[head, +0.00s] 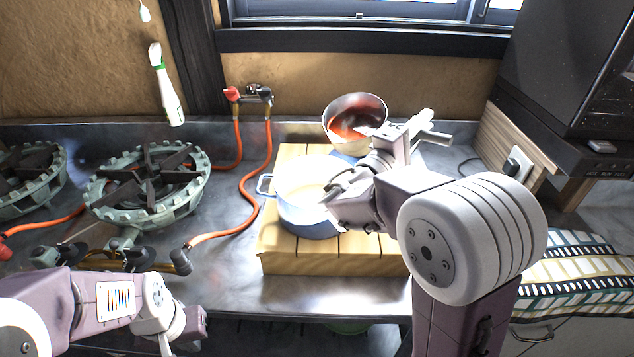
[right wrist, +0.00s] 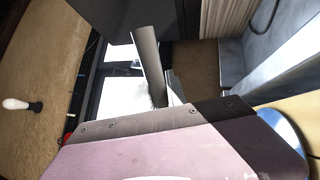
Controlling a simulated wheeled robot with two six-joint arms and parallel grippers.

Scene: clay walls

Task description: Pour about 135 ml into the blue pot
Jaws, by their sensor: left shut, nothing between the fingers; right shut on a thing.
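The blue pot (head: 300,215) stands upright on a slatted wooden board, its pale inside partly hidden by my right arm. Part of a blue-and-white rim, likely the pot's, shows in the right wrist view (right wrist: 286,130). A round pan (head: 342,103) with red-brown contents is behind the pot, its open mouth turned towards the head camera. My right gripper (head: 398,138) is shut at the pan's right side, apparently on its handle; the grip itself is hard to see. No falling stream is visible. My left gripper (head: 192,325) is shut and empty at lower left, away from the pot.
The wooden board (head: 330,262) lies on a metal counter. A gas burner (head: 148,185) with orange hoses stands left of it. A white bottle (head: 166,85) appears before the wall. A patterned cloth (head: 580,280) lies at right, below a dark cabinet.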

